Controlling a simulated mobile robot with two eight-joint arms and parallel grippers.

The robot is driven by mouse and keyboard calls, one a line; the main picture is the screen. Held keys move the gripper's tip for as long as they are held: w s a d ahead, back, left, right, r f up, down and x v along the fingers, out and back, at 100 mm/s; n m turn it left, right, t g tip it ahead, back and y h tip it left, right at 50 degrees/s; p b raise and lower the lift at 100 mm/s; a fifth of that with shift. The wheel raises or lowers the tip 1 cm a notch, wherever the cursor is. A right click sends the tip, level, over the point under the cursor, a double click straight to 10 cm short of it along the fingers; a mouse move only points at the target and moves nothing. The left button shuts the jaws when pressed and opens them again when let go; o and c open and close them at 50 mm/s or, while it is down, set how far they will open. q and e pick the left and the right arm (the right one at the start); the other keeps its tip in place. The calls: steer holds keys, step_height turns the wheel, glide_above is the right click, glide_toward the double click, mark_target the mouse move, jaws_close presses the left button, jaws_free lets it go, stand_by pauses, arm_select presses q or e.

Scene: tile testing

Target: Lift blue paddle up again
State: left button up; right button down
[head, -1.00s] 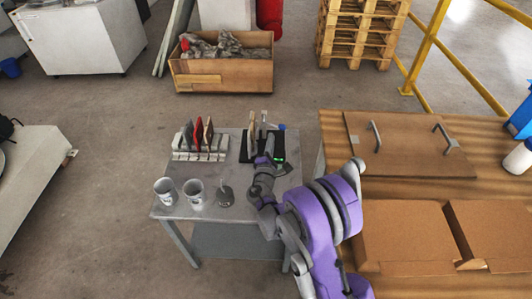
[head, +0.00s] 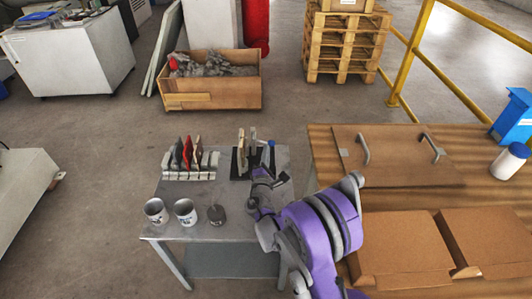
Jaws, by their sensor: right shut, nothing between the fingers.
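A small blue piece (head: 271,143), which looks like the blue paddle, shows at the right of the testing device (head: 240,163). The device has a black base with light upright plates and stands at the back right of the grey table (head: 225,225). The blue piece is too small to tell its exact tilt. My right gripper (head: 261,174) is shut and empty, just in front of the device and below the blue piece in the picture. The gripper and wrist hide part of the device's front right. My left gripper is out of view.
A white rack (head: 178,176) with several coloured tiles stands left of the device. A wooden workbench (head: 400,190) with cardboard boxes adjoins on the right.

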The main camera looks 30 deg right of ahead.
steer(key=shift+d+r+n, duration=0.15)
steer(key=shift+r+n, duration=0.2)
steer(key=shift+n, duration=0.45)
step_height(320, 180, up, 2)
steer(key=n, duration=0.2)
steer(key=n+t, duration=0.1)
steer(key=n, duration=0.1)
steer(key=shift+s+d+r+p, duration=0.15)
steer(key=shift+p, duration=0.2)
steer(key=shift+r, duration=0.1)
